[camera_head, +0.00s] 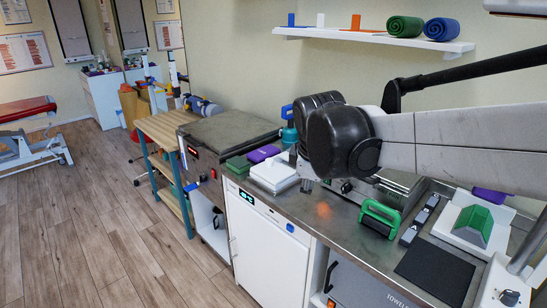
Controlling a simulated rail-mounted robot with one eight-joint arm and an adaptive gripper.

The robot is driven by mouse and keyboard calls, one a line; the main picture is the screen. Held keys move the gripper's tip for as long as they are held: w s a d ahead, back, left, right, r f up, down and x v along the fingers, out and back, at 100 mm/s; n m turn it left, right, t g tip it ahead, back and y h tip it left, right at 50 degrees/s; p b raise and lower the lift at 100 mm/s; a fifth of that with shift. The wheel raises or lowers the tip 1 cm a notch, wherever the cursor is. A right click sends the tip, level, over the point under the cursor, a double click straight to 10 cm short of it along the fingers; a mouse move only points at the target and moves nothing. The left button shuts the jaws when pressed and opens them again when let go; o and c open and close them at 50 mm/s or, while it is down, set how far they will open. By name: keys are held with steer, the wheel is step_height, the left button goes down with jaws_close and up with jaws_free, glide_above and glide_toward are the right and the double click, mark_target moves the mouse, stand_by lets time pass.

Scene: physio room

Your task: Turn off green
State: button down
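Several green things show, and I cannot tell which one the task means. A green-framed device (380,218) stands on the metal counter right of centre. A green wedge-shaped block (473,226) sits on a white base farther right. A small green-lit display (247,197) is on the white cabinet front. My arm reaches in from the right, and its black joint hangs over the counter. A small grey part that seems to be my gripper (306,178) shows below the joint, near the white folded stack. Most of it is hidden, so its opening cannot be told.
Green pads (238,165), purple pads (263,153) and a white stack (273,174) lie on the counter (300,202). A grey bar (419,220) and dark mat (435,270) lie at right. A wall shelf (375,38) holds rolled towels. The floor at left is clear.

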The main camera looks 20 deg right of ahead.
steer(key=w+d+f+n+g+p, duration=0.1)
steer(key=w+d+f+n, duration=0.1)
steer(key=w, duration=0.4)
steer(key=w+d+f+n+g+h+p, duration=0.1)
steer(key=w+d+f+n+p, duration=0.1)
steer(key=w+d+n, duration=0.2)
steer(key=w+d+f+n+h+p, duration=0.1)
steer(key=w+d+n, duration=0.3)
steer(key=w+n, duration=0.2)
steer(key=w, duration=0.2)
steer(key=shift+w+f+g, duration=0.35)
steer(key=shift+f+g, duration=0.05)
steer(key=x, duration=1)
steer(key=shift+d+f, duration=0.1)
steer(key=shift+f, duration=0.05)
steer(key=shift+w+d+r+p, duration=0.15)
steer(key=shift+w+d+r, duration=0.1)
steer(key=shift+d, duration=0.3)
steer(key=shift+w+d+r+p, duration=0.15)
steer(key=shift+w+d, duration=0.15)
steer(key=shift+d, duration=0.25)
steer(key=shift+w+d, duration=0.3)
steer(key=shift+d, duration=0.25)
